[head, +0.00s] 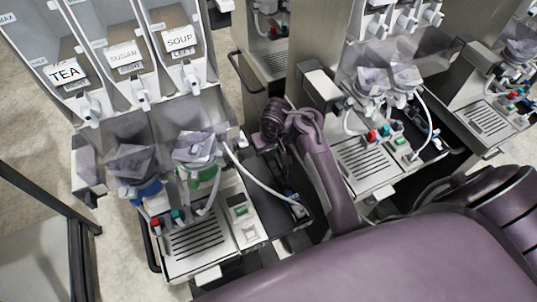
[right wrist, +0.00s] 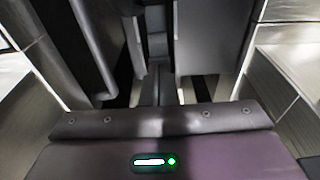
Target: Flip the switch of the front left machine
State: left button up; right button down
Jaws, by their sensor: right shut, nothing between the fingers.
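The front left machine (head: 212,247) stands at the left of the head view, with hoppers labelled TEA (head: 65,72), SUGAR and SOUP above it. My right gripper (head: 291,197) is by the right side of this machine, over a dark tray. It is shut and empty; its fingers also show in the right wrist view (right wrist: 160,92). Whether it touches anything is unclear. My left gripper is not in view.
A similar machine (head: 366,165) stands to the right of my right arm, and another (head: 487,120) farther right. A white hose (head: 262,182) hangs near my gripper. A dark frame (head: 50,200) stands at the left.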

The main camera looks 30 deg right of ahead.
jog(key=shift+r+p, duration=1.45)
jog(key=shift+p, duration=0.15)
jog(key=shift+r+b, duration=0.15)
jog(key=shift+b, duration=0.15)
jog(key=shift+r, duration=1.95)
